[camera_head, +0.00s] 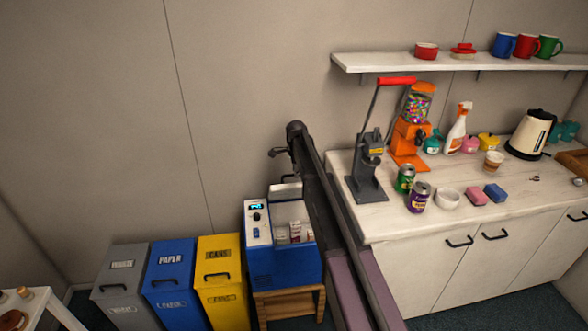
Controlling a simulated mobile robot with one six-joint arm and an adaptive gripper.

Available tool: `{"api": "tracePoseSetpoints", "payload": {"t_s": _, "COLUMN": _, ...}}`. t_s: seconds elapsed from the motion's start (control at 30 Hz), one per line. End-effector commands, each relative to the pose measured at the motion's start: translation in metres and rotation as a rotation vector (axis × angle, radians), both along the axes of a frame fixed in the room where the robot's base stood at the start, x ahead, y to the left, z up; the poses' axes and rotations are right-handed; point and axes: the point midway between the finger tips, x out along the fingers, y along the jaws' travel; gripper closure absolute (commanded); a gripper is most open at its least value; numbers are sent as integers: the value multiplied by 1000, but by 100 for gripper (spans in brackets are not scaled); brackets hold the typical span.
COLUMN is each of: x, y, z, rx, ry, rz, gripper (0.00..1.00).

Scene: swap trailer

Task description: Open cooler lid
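The blue cooler (284,268) sits on a small wooden stool, with a control panel and lit display (257,208) on its left side. Its white interior shows, with a few small white and red cartons (296,232) inside. A white piece (285,191) stands at the back of the cooler and may be the raised lid; my arm covers part of it and the cooler's right side. My gripper (276,152) is at the end of my arm, above and behind the cooler, apart from it. It is small and dark, and its finger opening is unclear.
Grey, blue and yellow bins (220,275) stand left of the cooler. A white counter (400,215) on the right holds a grey lever press (367,170), cans, a candy dispenser and a kettle. A shelf (390,62) with mugs hangs above. A small table is at lower left.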

Motion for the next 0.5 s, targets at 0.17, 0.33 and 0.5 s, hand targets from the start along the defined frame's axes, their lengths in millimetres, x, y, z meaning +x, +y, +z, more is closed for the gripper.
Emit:
{"api": "tracePoseSetpoints", "payload": {"t_s": 0.17, "x": -24, "y": -2, "z": -15, "rx": 0, "ry": 0, "rz": 0, "gripper": 49}}
{"api": "tracePoseSetpoints", "payload": {"t_s": 0.33, "x": -44, "y": -3, "z": -28, "rx": 0, "ry": 0, "rz": 1, "gripper": 49}}
{"api": "tracePoseSetpoints", "payload": {"t_s": 0.5, "x": -62, "y": -4, "z": -43, "rx": 0, "ry": 0, "rz": 1, "gripper": 49}}
